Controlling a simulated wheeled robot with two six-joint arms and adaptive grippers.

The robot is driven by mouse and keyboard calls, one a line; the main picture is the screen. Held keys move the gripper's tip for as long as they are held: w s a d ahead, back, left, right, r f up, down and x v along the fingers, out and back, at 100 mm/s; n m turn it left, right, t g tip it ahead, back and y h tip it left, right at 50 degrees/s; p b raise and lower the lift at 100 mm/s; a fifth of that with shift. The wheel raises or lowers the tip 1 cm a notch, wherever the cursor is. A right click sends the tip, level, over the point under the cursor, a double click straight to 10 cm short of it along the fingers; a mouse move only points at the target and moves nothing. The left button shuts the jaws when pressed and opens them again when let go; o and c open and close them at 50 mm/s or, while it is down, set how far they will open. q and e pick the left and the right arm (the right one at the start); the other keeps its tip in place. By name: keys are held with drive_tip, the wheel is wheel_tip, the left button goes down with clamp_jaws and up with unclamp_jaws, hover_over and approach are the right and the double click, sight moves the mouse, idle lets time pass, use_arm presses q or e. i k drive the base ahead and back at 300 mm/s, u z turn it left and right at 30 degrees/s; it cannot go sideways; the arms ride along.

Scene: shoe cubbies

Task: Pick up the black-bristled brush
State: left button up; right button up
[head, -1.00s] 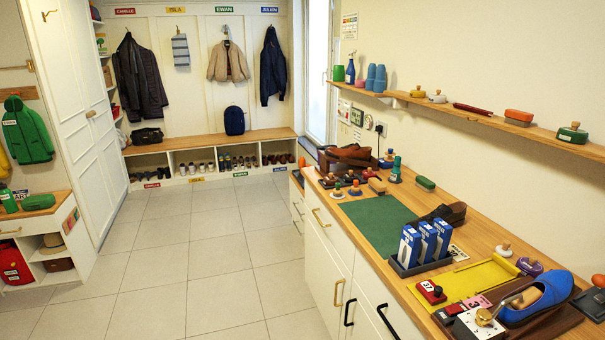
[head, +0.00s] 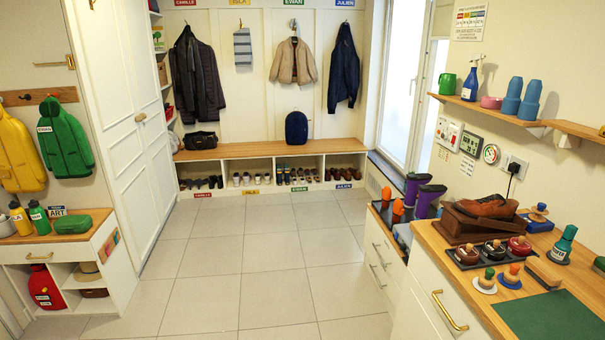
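Neither of my grippers is in view. Several small brushes or daubers stand on the wooden counter (head: 477,308) at the right: one with a green knob (head: 486,280), one with an orange knob (head: 511,276), and a blue one with a wooden knob (head: 538,217). A wooden block-like brush (head: 543,273) lies beside them. Bristle colours are too small to tell, so I cannot say which is black-bristled.
A dark tray (head: 463,267) with several round knobbed items, a brown shoe (head: 488,206) on a wooden box and a green mat (head: 550,316) share the counter. A wall shelf (head: 485,110) is above. The tiled floor (head: 265,260) is open.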

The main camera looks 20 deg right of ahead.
sight(539, 271)
drive_tip(key=z, duration=0.25)
drive_tip(key=i, duration=1.05)
drive_tip(key=z, duration=1.5)
drive_tip(key=i, duration=0.8)
drive_tip(key=z, duration=0.75)
